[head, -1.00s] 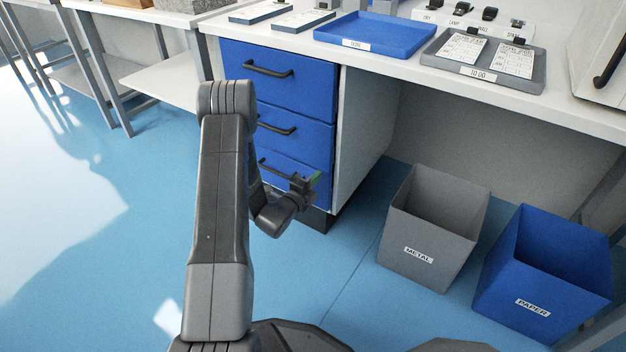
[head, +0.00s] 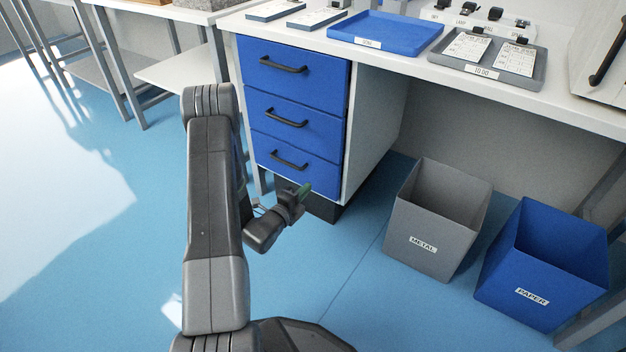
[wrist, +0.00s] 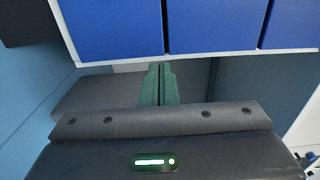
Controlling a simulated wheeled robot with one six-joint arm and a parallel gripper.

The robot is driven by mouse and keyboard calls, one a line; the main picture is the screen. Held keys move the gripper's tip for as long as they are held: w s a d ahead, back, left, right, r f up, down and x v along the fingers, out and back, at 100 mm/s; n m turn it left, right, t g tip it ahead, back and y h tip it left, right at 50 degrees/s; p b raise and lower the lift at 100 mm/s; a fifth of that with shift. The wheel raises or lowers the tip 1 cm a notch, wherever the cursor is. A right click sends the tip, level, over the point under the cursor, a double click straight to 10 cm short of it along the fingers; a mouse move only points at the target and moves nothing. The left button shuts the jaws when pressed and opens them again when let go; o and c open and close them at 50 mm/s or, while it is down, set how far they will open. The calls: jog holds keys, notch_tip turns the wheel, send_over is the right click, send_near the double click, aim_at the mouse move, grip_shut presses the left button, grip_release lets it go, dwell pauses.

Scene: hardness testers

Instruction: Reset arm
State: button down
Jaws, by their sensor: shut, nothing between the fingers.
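My arm stands at the left of the head view, folded, with my gripper (head: 304,190) low in front of the blue drawer unit. In the wrist view my gripper (wrist: 160,72) shows its green fingers together, with nothing between them. The drawer unit's blue fronts (wrist: 205,25) fill the top of the wrist view. My gripper looks close to the bottom drawer (head: 290,155), but I cannot tell the exact gap. The drawers appear closed.
A grey METAL bin (head: 428,240) and a blue PAPER bin (head: 545,285) stand on the floor at right. The worktop holds a blue tray (head: 385,32) and a grey TO DO tray (head: 480,72). Blue floor (head: 330,270) is clear between my arm and the bins.

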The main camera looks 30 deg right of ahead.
jog(key=shift+v, duration=1.15)
